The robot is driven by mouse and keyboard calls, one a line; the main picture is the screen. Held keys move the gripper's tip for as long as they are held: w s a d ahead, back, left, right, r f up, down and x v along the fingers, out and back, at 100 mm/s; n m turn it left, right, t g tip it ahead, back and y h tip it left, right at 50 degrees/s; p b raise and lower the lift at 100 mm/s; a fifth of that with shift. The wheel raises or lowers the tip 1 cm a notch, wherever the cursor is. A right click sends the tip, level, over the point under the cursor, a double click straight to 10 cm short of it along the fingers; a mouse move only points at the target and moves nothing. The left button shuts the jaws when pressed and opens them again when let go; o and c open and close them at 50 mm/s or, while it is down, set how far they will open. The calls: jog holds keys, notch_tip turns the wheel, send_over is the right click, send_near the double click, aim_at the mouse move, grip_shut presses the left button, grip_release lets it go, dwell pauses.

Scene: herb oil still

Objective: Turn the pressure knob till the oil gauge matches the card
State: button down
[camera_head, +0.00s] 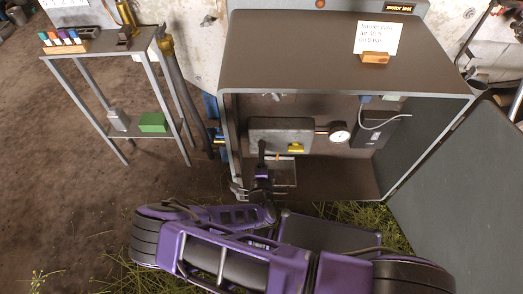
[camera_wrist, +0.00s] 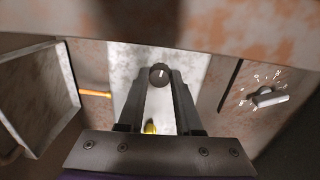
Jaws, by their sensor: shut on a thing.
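The pressure knob (camera_wrist: 160,74) is small, round and dark with a white mark; it sits between my fingertips in the wrist view. My gripper (camera_wrist: 160,82) is shut on the knob, one finger on each side. In the head view my gripper (camera_head: 262,152) reaches into the cabinet at the left of a grey box and hides the knob. The round white-faced oil gauge (camera_head: 339,132) is right of that box; its needle is too small to read. The card (camera_head: 378,37) stands in a wooden holder on the cabinet top; its writing is too small to read surely.
The open-fronted cabinet (camera_head: 345,68) has walls close around my gripper. The grey box (camera_head: 281,131) has a yellow part. A dark box (camera_head: 373,133) with a pale cable is at the right. Another dial with a pale lever (camera_wrist: 268,97) is right of my fingers. A side table stands left.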

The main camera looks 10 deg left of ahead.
jog(key=c, duration=0.6)
grip_release()
jog(key=p+v, duration=0.1)
jog(key=v, duration=1.6)
jog(key=shift+s+d+f, duration=0.1)
jog(key=shift+s, duration=0.15)
